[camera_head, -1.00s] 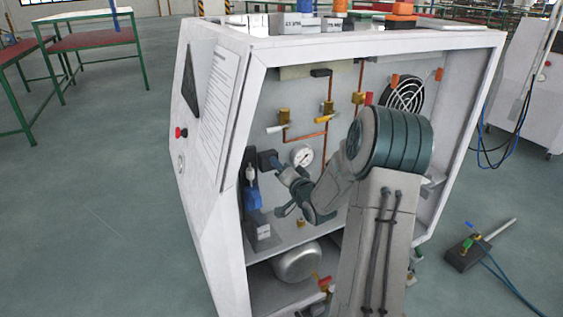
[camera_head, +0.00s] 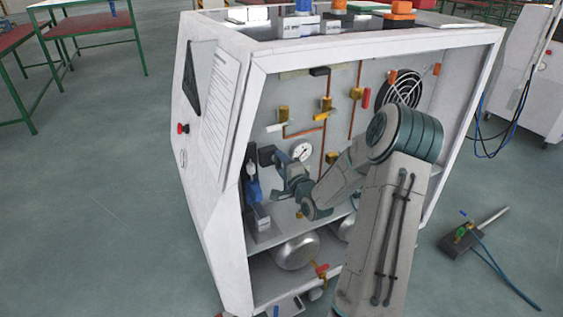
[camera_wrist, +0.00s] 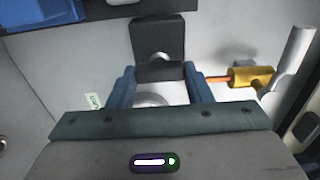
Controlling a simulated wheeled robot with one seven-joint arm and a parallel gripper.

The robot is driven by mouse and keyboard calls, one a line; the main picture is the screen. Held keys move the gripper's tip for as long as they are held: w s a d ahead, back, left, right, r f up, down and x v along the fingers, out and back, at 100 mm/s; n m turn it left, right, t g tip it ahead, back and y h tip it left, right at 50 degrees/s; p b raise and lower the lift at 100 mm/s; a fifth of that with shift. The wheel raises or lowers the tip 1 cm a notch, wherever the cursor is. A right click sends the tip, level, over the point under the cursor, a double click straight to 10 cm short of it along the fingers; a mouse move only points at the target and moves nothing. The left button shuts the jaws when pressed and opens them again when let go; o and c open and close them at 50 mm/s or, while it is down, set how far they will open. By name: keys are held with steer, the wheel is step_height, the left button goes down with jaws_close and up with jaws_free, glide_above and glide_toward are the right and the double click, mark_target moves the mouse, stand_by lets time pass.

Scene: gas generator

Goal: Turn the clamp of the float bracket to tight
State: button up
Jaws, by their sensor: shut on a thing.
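The float bracket (camera_wrist: 157,35) shows as a dark upright block at the top middle of the wrist view. Its clamp (camera_wrist: 160,71) is a dark rounded bar at the block's lower end. My gripper (camera_wrist: 160,76) has its two blue fingers on either side of the clamp and is shut on it. In the head view, the dark bracket (camera_head: 266,155) is inside the cabinet, left of the gauge, with my gripper (camera_head: 275,164) against it. My wrist hides part of the clamp there, and its turn angle cannot be told.
A white gauge (camera_head: 301,152) and brass valves (camera_head: 326,104) are on the back panel to the right. A blue part (camera_head: 252,190) stands below the bracket. The cabinet's left frame (camera_head: 238,200) is close to my gripper.

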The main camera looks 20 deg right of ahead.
stand_by(0.5)
steer(key=o, duration=1)
steer(key=s+p, duration=0.1)
steer(key=s, duration=1.3)
steer(key=shift+d, duration=0.15)
steer(key=shift+w, duration=0.1)
